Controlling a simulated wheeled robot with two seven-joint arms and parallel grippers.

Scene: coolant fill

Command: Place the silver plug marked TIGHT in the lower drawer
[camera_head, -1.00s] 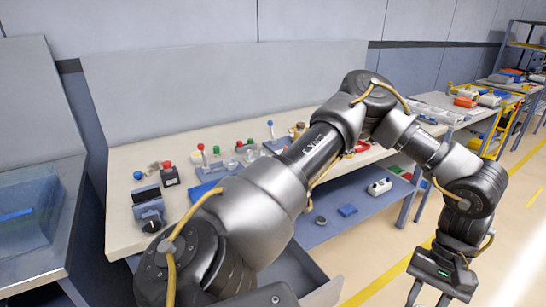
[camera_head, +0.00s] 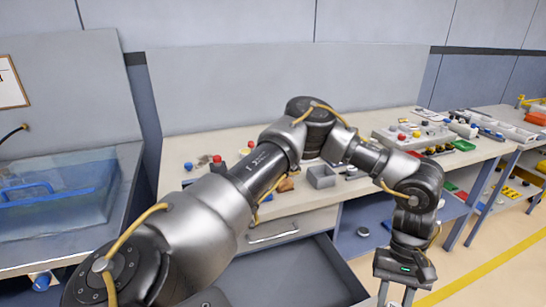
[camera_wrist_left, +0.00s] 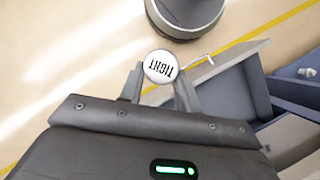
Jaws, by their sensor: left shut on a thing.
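The silver plug (camera_wrist_left: 160,67), a round disc marked TIGHT, is between the fingertips of my left gripper (camera_wrist_left: 161,85) in the left wrist view. The lettering appears upside down there. In the head view my left gripper (camera_head: 396,294) points down at the bottom edge, right of the open lower drawer (camera_head: 290,280), and the plug cannot be made out. This grey drawer is pulled out below a shut upper drawer (camera_head: 273,236) with a handle. What seems to be the drawer's wall and interior (camera_wrist_left: 232,98) lies right of the plug in the left wrist view. My right gripper is out of view.
The workbench (camera_head: 190,152) carries several small parts and a grey open box (camera_head: 320,177). A blue shelf (camera_head: 352,215) is under it. A tank with a blue-handled object (camera_head: 45,200) stands at the left. Bare floor (camera_head: 455,270) is right of my left gripper.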

